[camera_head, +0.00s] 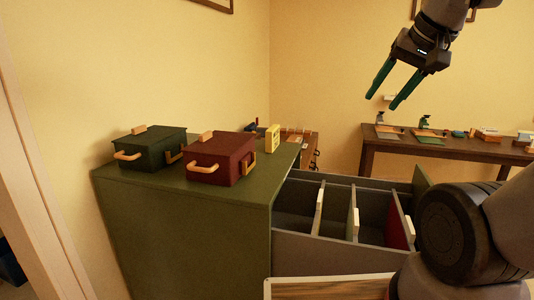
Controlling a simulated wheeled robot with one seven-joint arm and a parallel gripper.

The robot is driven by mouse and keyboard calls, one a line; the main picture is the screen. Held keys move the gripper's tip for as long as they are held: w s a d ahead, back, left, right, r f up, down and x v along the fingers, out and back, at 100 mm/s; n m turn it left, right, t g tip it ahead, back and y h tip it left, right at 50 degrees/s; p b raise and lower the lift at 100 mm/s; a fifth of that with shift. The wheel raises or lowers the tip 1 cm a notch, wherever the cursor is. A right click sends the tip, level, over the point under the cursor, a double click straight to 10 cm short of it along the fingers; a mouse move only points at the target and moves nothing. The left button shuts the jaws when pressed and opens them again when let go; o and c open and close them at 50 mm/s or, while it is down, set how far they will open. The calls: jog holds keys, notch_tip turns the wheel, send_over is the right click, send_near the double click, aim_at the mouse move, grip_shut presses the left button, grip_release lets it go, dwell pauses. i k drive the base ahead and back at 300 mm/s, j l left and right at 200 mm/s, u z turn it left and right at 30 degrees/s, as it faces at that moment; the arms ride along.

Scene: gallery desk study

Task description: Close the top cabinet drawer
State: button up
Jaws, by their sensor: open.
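A green cabinet (190,224) stands at the left and centre of the head view. Its top drawer (318,252) is pulled out to the right, and its inside shows grey walls and several upright dividers with pale tabs. The green drawer front (420,187) is at the drawer's right end, partly hidden by my arm. My gripper (384,101) is open and empty, its two green fingers pointing down and left. It is in the air above the drawer, apart from it.
A dark green box (152,148), a dark red box (222,158) and a small yellow object (272,138) stand on the cabinet top. A wooden desk (450,150) with several small items is at the back right. Part of a wooden surface (330,288) shows at the bottom.

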aim_at(295, 253)
jog(key=k+l, duration=0.1)
jog(key=l, duration=0.25)
jog(key=k+l+u, duration=0.1)
jog(key=l, duration=0.25)
jog(key=k+l+u, duration=0.1)
jog(key=l, duration=0.25)
jog(key=k+l, duration=0.2)
jog(key=i+l+u, duration=0.1)
jog(key=l, duration=0.45)
jog(key=i+l+u, duration=0.1)
jog(key=l, duration=0.45)
jog(key=i+j+u, duration=0.15)
